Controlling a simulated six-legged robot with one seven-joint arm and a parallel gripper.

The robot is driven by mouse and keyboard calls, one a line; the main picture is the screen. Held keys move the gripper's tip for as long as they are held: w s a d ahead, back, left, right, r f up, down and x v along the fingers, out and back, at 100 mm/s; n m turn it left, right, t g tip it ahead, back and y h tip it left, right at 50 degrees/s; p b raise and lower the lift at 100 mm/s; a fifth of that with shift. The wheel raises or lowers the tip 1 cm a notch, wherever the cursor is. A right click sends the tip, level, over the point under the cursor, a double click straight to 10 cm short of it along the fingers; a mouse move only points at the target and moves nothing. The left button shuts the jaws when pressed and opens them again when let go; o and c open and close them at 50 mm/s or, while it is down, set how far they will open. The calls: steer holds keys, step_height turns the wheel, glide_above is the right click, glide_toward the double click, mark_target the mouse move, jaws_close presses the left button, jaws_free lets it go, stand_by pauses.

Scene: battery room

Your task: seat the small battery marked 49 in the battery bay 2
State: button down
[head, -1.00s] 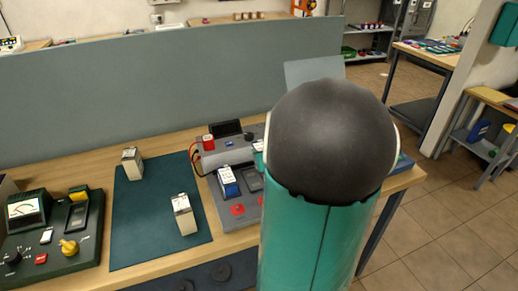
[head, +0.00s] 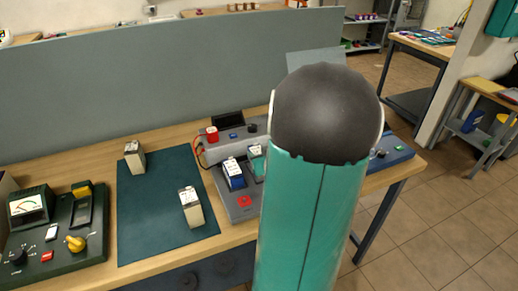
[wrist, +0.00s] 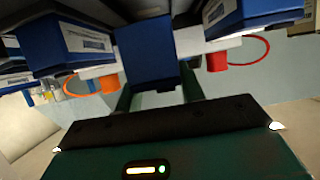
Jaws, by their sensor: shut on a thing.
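My gripper (wrist: 155,86) fills the lower middle of the wrist view and is shut on a blue block (wrist: 147,48), taken as the small battery; no 49 is readable on it. In the head view my arm hides the gripper. The grey bay unit (head: 244,203) stands right of the mat, its right part behind my arm. A blue battery with a white label (head: 233,173) sits in its left bay. A white-and-teal piece (head: 256,160) shows beside it at my arm's edge; I cannot tell what it is. Bay 2's number and the held battery's seating are not visible.
Two pale batteries stand on the dark green mat (head: 150,230), one at the back (head: 134,156) and one in front (head: 191,208). A green meter box (head: 60,235) is at left. A grey partition (head: 120,90) closes the back. Labelled blue blocks flank the held one in the wrist view.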

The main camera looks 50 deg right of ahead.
steer(key=shift+f, duration=0.9)
steer(key=shift+f, duration=0.6)
stand_by(1.0)
steer(key=c, duration=1.1)
jaws_free()
steer(key=shift+c, duration=0.2)
steer(key=shift+a, duration=0.15)
